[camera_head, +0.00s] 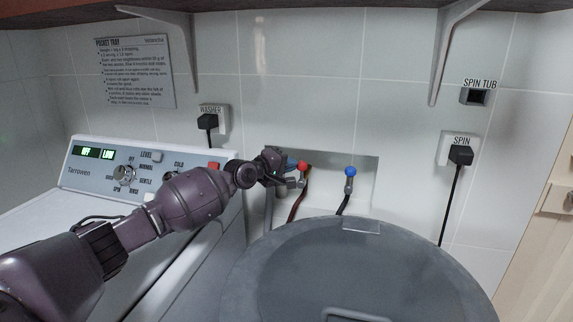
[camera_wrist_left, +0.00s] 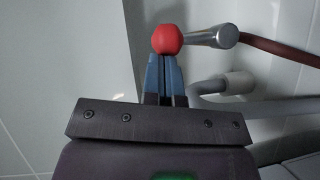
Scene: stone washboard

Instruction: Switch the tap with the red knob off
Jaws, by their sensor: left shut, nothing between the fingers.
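The tap with the red knob (camera_head: 303,166) sits in a recess in the tiled wall, a red-brown hose hanging from it. In the left wrist view the round red knob (camera_wrist_left: 167,39) is at the top centre, with a silver tap body (camera_wrist_left: 214,36) to its right. My left gripper (camera_head: 287,164) reaches in from the left, just beside the red knob. Its blue fingers (camera_wrist_left: 165,76) are shut with nothing between them, tips right at the knob's lower edge; I cannot tell whether they touch it. My right gripper is not in view.
A tap with a blue knob (camera_head: 350,172) is to the right in the same recess. A grey round tub lid (camera_head: 400,270) fills the front right. A white washer (camera_head: 85,180) stands at left under my arm. Wall brackets (camera_head: 452,50) hold a shelf above.

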